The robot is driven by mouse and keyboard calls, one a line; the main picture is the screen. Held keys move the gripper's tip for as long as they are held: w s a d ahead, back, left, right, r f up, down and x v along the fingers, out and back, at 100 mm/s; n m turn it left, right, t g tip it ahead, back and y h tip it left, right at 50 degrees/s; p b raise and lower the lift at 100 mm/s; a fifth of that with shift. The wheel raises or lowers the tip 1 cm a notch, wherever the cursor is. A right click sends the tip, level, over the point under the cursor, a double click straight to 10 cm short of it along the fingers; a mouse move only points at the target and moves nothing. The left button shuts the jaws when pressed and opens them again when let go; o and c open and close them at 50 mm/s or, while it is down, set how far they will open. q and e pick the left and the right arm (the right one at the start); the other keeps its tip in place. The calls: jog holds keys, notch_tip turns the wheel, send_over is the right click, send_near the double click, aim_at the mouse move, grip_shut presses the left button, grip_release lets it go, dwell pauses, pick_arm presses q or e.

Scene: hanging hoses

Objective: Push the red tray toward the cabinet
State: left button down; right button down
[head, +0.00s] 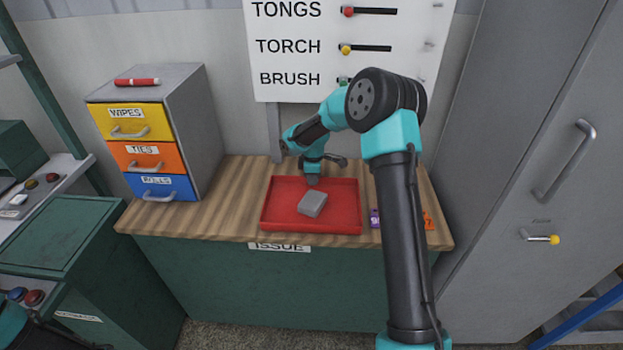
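The red tray (340,220) lies flat on the wooden counter, with a small grey block (312,204) inside it. The small drawer cabinet (187,110), with yellow, orange and blue drawers, stands left of the tray with bare counter between. A tall grey cabinet (500,180) stands at the right. Only part of my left arm shows at the bottom left corner; its gripper is out of view.
A red cylinder (137,82) lies on the drawer cabinet. Purple (375,218) and orange (428,220) items sit right of the tray, partly behind my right arm. A labelled board (290,80) hangs behind the counter. The wooden counter (225,205) is clear left of the tray.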

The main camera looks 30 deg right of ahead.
jog(key=c, duration=1.2)
grip_release()
jog(key=shift+c, duration=0.2)
notch_tip(320, 180, up, 18)
jog(key=shift+f, duration=0.25)
jog(key=shift+a+f, duration=0.1)
